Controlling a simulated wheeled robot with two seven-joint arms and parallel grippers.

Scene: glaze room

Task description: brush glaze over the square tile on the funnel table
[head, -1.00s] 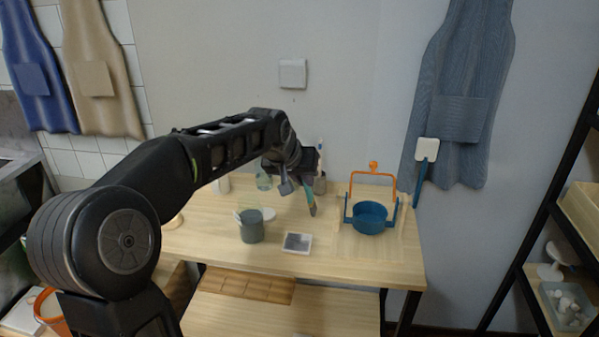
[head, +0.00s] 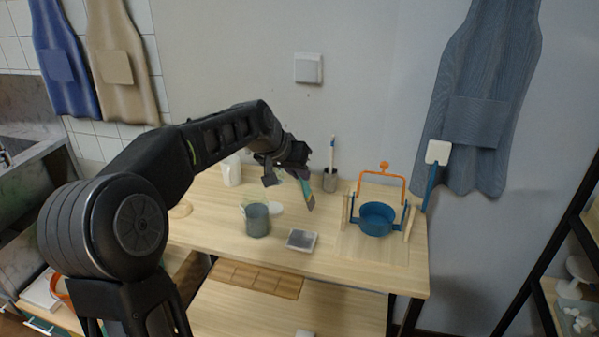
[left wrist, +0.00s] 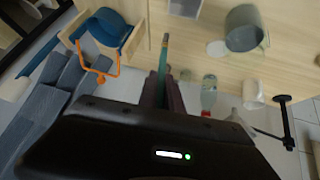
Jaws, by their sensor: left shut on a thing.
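The square tile (head: 301,239), dark grey with a pale rim, lies near the front edge of the wooden funnel table (head: 330,258). My left gripper (head: 294,170) is shut on a brush (head: 307,192) with a teal handle. The brush hangs tilted, its brownish tip above and behind the tile, apart from it. A grey-green cup (head: 257,222) stands left of the tile. In the left wrist view, the brush (left wrist: 163,55) runs up from my left gripper (left wrist: 163,88), with the tile (left wrist: 185,7) and cup (left wrist: 245,30) beyond. My right gripper is not seen.
Behind are a holder (head: 330,182) with a tool and a white bottle (head: 232,171). A small white disc (head: 276,208) lies beside the cup.

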